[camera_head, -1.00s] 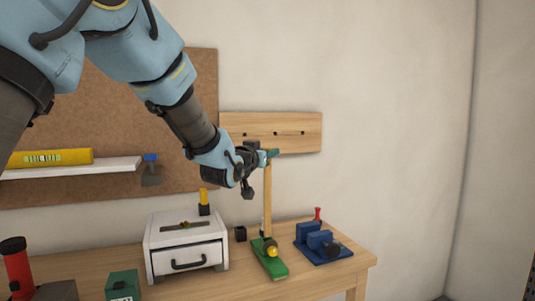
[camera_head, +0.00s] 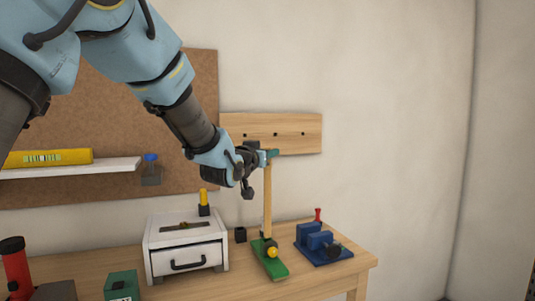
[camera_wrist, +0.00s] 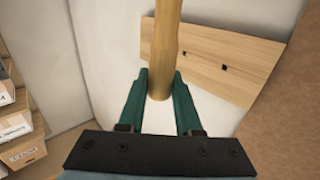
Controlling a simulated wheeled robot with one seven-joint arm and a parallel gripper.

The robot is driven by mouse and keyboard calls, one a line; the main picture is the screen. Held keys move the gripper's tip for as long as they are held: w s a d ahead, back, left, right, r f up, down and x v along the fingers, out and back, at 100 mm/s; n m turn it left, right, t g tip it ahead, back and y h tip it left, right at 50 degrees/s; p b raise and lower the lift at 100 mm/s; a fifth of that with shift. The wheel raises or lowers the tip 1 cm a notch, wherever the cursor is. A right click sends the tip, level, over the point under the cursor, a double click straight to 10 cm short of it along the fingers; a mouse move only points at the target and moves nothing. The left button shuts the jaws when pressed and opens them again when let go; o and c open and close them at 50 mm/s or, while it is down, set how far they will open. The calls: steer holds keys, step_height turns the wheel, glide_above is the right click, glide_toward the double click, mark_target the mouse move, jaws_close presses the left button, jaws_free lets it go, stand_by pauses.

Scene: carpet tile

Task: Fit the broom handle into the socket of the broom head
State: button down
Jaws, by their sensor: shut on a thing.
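The broom handle (camera_head: 267,200) is a light wooden rod standing about upright over the workbench. My gripper (camera_head: 268,153) is shut on its upper part. In the wrist view the handle (camera_wrist: 162,50) runs between the two green fingers (camera_wrist: 161,95). The broom head (camera_head: 270,262) is a green block lying on the bench, with a dark socket and a yellow knob (camera_head: 272,253) on it. The handle's lower end meets the socket area in the head view. I cannot tell how deep it sits there.
A white drawer box (camera_head: 186,245) stands left of the broom head, and a blue vise (camera_head: 322,244) stands close on its right. A small black block (camera_head: 240,234) and a red item (camera_head: 318,215) are nearby. A wooden board with holes (camera_head: 285,134) is on the wall behind.

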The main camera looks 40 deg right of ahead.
mark_target(266, 172)
steer(key=shift+f+b, duration=2.55)
steer(key=shift+f, duration=0.2)
steer(key=c, duration=0.5)
jaws_free()
steer(key=b+v, duration=0.3)
steer(key=v, duration=0.7)
steer(key=shift+s+a, duration=0.15)
steer(key=shift+a, duration=0.25)
